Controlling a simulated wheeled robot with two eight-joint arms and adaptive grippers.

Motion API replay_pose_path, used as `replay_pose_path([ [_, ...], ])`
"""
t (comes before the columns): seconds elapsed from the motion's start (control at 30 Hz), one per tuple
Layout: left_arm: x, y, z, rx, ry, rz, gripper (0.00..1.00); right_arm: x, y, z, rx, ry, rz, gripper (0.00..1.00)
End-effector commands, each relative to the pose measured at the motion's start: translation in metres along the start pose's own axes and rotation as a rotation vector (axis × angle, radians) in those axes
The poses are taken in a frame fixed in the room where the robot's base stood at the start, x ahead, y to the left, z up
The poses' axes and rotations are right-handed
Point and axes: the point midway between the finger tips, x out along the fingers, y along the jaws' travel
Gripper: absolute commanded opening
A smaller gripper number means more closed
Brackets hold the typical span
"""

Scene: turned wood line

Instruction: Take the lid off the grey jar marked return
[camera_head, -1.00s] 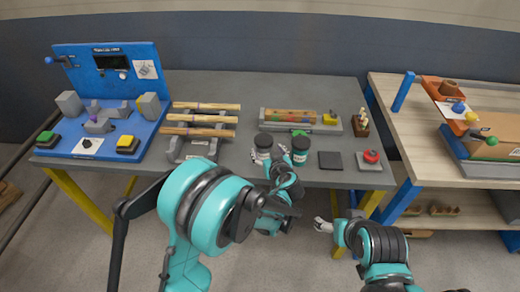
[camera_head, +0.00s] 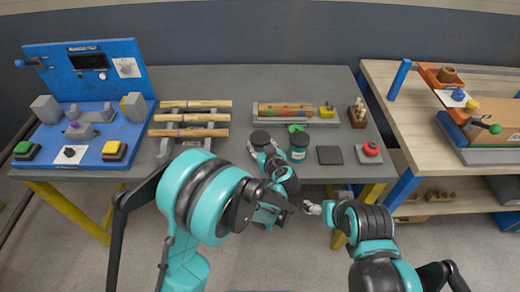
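A small grey jar with a dark lid (camera_head: 261,137) stands near the front edge of the grey workbench. Any writing on the jars is too small to read. My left gripper (camera_head: 266,152) is at the front of the grey jar, its fingers around or against the jar's body below the lid. The gripper hides much of the jar, and I cannot tell whether the fingers press on it. My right gripper (camera_head: 310,208) is empty, fingers apart, in front of the bench edge.
A dark square pad (camera_head: 330,155) and a red button (camera_head: 371,149) lie right of the jars. A rack with turned wooden rods (camera_head: 190,132) is to the left. Behind the jars is a tray holding a wooden piece (camera_head: 285,109). A blue fixture (camera_head: 110,155) stands far left.

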Motion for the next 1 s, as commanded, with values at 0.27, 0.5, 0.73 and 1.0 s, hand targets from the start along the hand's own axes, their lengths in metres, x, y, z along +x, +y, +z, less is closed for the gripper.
replay_pose_path([
  [0.27, -0.001, 0.0, -0.002, 0.0, -0.001, -0.001, 0.11, -0.001, 0.0, -0.001, 0.0, 0.0, 0.0, 0.8],
  [0.5, -0.018, -0.001, -0.042, 0.0, -0.001, -0.001, 0.11, -0.018, 0.0, -0.013, 0.0, 0.0, 0.0, 0.8],
  [0.73, -0.033, 0.0, -0.081, 0.0, -0.001, -0.001, 0.11, -0.033, 0.0, -0.023, 0.0, 0.0, 0.0, 0.8],
  [1.0, -0.038, 0.0, -0.093, 0.0, -0.001, -0.001, 0.11, -0.035, 0.0, -0.025, 0.0, 0.0, 0.0, 0.8],
])
